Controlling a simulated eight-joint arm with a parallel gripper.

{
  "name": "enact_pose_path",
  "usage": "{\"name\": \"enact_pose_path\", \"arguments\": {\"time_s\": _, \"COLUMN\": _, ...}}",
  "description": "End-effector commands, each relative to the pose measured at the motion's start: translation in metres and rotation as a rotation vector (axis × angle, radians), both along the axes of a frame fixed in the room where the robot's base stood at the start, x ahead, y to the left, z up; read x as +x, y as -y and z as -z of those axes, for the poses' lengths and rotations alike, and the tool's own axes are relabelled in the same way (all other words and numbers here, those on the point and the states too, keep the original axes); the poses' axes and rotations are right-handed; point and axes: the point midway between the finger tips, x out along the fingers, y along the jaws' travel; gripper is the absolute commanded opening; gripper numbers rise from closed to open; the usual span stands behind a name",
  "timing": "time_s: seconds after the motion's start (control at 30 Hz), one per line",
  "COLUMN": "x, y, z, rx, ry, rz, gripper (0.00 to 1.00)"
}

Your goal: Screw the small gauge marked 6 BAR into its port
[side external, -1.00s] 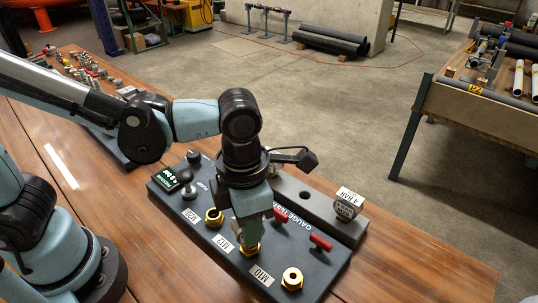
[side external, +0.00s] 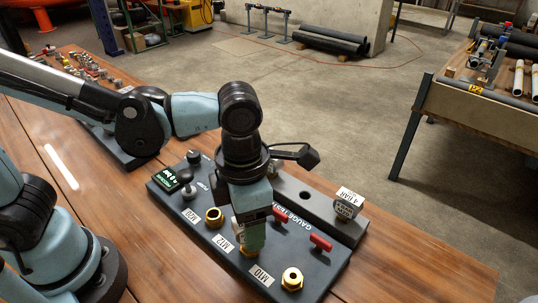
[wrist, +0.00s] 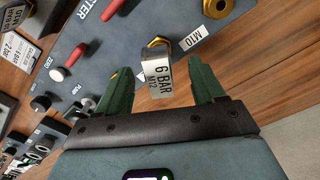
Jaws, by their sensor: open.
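The small gauge marked 6 BAR M12 (wrist: 158,76) stands between my gripper's two green fingers in the wrist view. A brass hex fitting (wrist: 155,42) shows right behind it. In the side view my gripper (side external: 252,240) points down over the brass M12 port (side external: 249,252) of the gauge tester, and a sliver of the white gauge (side external: 237,230) shows beside a finger. The fingers are open, with gaps on both sides of the gauge in the wrist view. The gauge appears to sit at the M12 port; its thread is hidden.
The tester panel (side external: 170,205) also has an M20 port (side external: 214,217), an M10 port (side external: 292,278), red levers (side external: 321,242) and a small display (side external: 173,179). A gauge marked 4 BAR (side external: 347,204) stands in the grey rack behind. Wooden bench top is clear to the right.

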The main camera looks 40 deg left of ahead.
Motion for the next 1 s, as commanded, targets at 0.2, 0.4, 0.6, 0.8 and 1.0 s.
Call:
{"name": "enact_pose_path", "arguments": {"time_s": 0.2, "x": 0.0, "y": 0.0, "z": -0.012, "rx": 0.0, "ry": 0.0, "rz": 0.0, "gripper": 0.68}}
{"name": "enact_pose_path", "arguments": {"time_s": 0.4, "x": 0.0, "y": 0.0, "z": -0.023, "rx": 0.0, "ry": 0.0, "rz": 0.0, "gripper": 0.68}}
{"name": "enact_pose_path", "arguments": {"time_s": 0.6, "x": 0.0, "y": 0.0, "z": -0.031, "rx": 0.0, "ry": 0.0, "rz": 0.0, "gripper": 0.68}}
{"name": "enact_pose_path", "arguments": {"time_s": 0.8, "x": 0.0, "y": 0.0, "z": -0.031, "rx": 0.0, "ry": 0.0, "rz": 0.0, "gripper": 0.68}}
{"name": "enact_pose_path", "arguments": {"time_s": 1.0, "x": 0.0, "y": 0.0, "z": -0.031, "rx": 0.0, "ry": 0.0, "rz": -0.042, "gripper": 0.68}}
